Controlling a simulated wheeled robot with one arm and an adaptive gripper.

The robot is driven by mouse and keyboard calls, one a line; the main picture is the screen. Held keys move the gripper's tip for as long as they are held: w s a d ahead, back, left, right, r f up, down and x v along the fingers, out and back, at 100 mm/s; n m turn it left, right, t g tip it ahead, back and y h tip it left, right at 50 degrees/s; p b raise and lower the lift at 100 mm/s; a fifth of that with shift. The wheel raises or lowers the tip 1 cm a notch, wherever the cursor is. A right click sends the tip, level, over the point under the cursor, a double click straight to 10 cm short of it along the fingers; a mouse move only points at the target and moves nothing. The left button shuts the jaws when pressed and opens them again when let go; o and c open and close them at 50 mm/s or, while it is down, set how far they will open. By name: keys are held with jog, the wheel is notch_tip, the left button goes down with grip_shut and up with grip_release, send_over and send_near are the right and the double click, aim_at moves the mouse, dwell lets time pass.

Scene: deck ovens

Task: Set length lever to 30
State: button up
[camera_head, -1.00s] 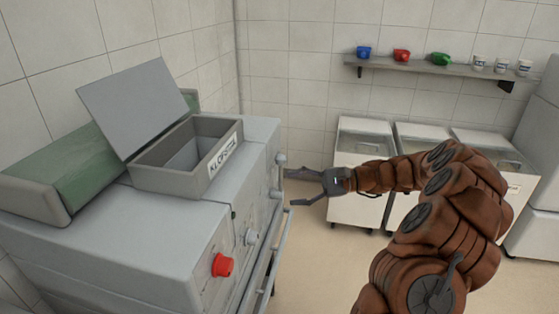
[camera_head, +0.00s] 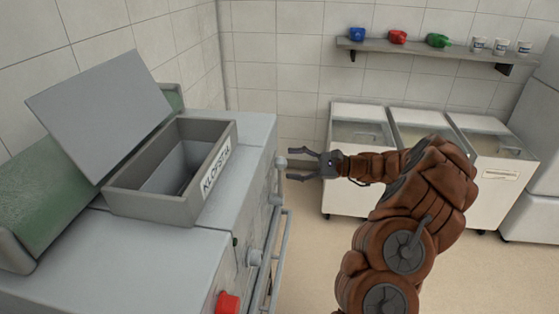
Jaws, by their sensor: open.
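The grey machine (camera_head: 235,195) stands at left, with several controls along its right-hand front side. An upper round-ended grey control (camera_head: 281,162) sticks out near its far end. A second grey knob (camera_head: 276,199) and a third one (camera_head: 253,257) sit nearer. I cannot tell which is the length lever, and no scale or number is legible. My gripper (camera_head: 291,164) is open and empty, its fingers pointing left at the upper control. In the picture the control's end lies just beyond the gap between the fingertips; contact cannot be told.
A hopper box (camera_head: 122,201) with a raised lid (camera_head: 100,115) sits on the machine. A red button (camera_head: 228,303) and a long rail (camera_head: 274,262) are on its front. Floor between is clear.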

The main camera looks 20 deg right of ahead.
aim_at(280, 164)
jog(key=shift+p+x, duration=0.3)
jog(key=shift+x, duration=1.75)
grip_shut()
